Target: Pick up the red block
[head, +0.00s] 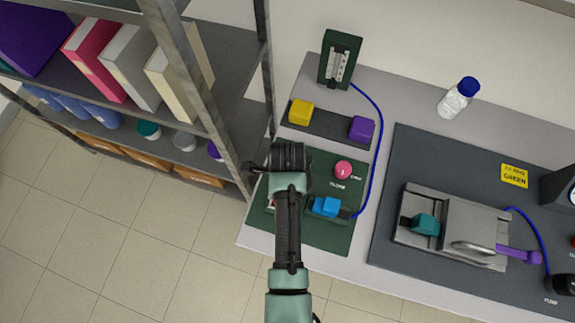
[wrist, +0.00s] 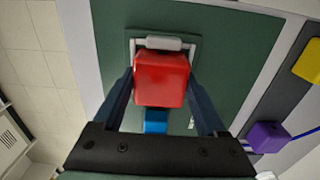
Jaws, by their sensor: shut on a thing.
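The red block (wrist: 161,79) sits between the two dark fingers of my gripper (wrist: 160,88) in the wrist view. The fingers are shut on its sides. Behind it is a dark green fixture with a pale grey bar (wrist: 163,44) on the green board (wrist: 235,40). I cannot tell whether the block is clear of the fixture. In the head view my arm hides most of this spot, and the fingers cannot be made out there.
A blue block (head: 326,206) and pink button (head: 343,169) are beside my arm on the board. Yellow (head: 301,112) and purple (head: 361,128) blocks lie on a dark strip behind. A metal shelf post (head: 205,95) stands close left. A grey clamp device (head: 455,225) and bottle (head: 458,97) are right.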

